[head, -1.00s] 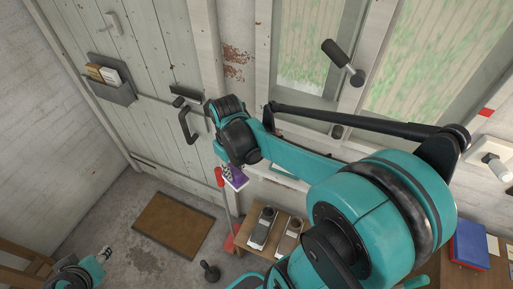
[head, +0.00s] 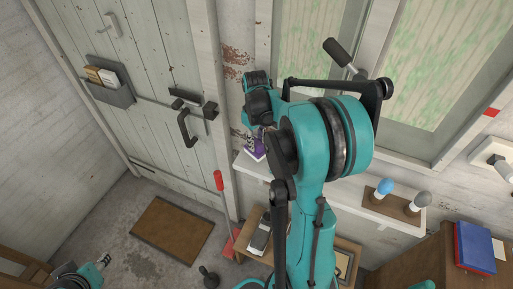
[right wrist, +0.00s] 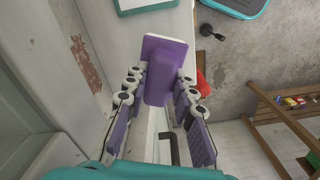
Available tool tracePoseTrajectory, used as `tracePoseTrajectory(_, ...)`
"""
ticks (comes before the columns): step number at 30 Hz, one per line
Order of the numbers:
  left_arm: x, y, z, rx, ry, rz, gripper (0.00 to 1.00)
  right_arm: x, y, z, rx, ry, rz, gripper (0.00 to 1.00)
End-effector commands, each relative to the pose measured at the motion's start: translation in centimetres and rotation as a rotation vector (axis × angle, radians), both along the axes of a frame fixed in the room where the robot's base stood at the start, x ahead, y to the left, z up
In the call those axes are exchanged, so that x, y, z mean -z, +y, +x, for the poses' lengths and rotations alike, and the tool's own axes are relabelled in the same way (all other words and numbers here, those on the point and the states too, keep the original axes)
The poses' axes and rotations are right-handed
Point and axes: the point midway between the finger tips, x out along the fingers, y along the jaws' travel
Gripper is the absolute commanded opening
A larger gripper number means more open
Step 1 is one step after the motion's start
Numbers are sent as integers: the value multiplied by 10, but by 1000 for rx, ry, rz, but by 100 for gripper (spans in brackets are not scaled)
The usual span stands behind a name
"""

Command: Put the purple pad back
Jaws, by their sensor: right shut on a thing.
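The purple pad (right wrist: 158,82) has a purple body and a pale edge on its wider far end. My right gripper (right wrist: 160,85) is shut on its narrower body, one finger on each side. In the head view the pad (head: 257,152) shows just below my right gripper (head: 253,141), at the left end of the white shelf (head: 400,223) under the window. I cannot tell whether it touches the shelf. My left gripper (head: 104,262) is low at the bottom left, small and away from the pad; its jaws are unclear.
A wooden block (head: 392,203) with a blue-topped and a grey-topped piece stands on the shelf's right part. A teal-edged panel (right wrist: 145,4) lies at the top of the wrist view. A red-handled tool (head: 219,181) stands left of the shelf. A brown mat (head: 172,231) lies on the floor.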

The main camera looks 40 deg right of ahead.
Motion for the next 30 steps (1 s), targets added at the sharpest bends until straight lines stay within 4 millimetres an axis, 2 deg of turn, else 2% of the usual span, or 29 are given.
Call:
tracePoseTrajectory(6, 9, 0, 0, 0, 0, 0, 40, 33, -1, 1, 1, 0, 0, 2)
tracePoseTrajectory(15, 10, 0, 0, 0, 0, 0, 40, 35, -3, 2, 0, 0, 0, 0)
tracePoseTrajectory(16, 10, 0, 0, 0, 0, 0, 40, 36, -3, 2, 0, 0, 0, 28)
tracePoseTrajectory(18, 10, 0, 0, 0, 0, 0, 40, 35, -3, 2, 0, 0, 0, 46)
tracePoseTrajectory(26, 10, 0, 0, 0, 0, 0, 40, 35, -3, 2, 0, 0, 0, 46)
tracePoseTrajectory(30, 7, 0, 0, 0, 0, 0, 40, 28, -3, 2, 0, 0, 0, 46)
